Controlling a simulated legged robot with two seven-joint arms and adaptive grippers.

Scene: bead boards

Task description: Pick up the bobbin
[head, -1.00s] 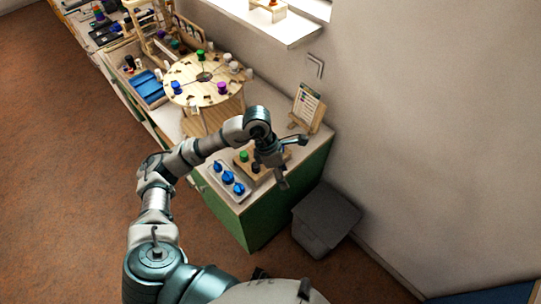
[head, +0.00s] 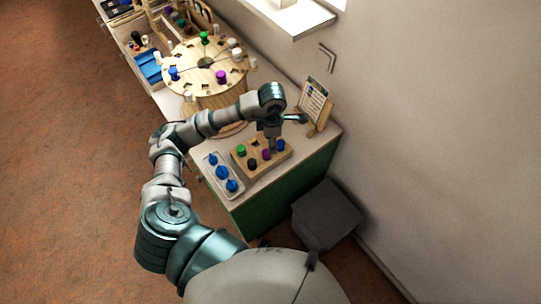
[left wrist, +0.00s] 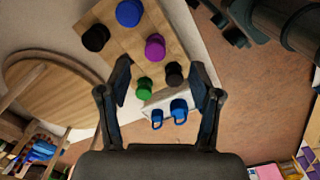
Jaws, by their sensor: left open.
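My left gripper (head: 271,146) is open and empty, reaching down over the wooden board (head: 281,164). The board holds several bobbins: green (head: 241,150), black (head: 252,165), purple (head: 266,155) and blue (head: 281,146). In the left wrist view the open fingers (left wrist: 160,84) frame the green bobbin (left wrist: 144,87) and a black bobbin (left wrist: 174,73), with the purple bobbin (left wrist: 155,47) just beyond. The blue bobbin (left wrist: 129,13) and a second black bobbin (left wrist: 96,37) lie farther off. No bobbin is between the finger pads. My right gripper is not in view.
A white tray (head: 233,197) with blue handled pieces (head: 221,172) sits left of the board. A round wooden stand (head: 190,62) with coloured spools is behind. A card on an easel (head: 316,101) stands near the wall. A grey bin (head: 326,214) stands on the floor.

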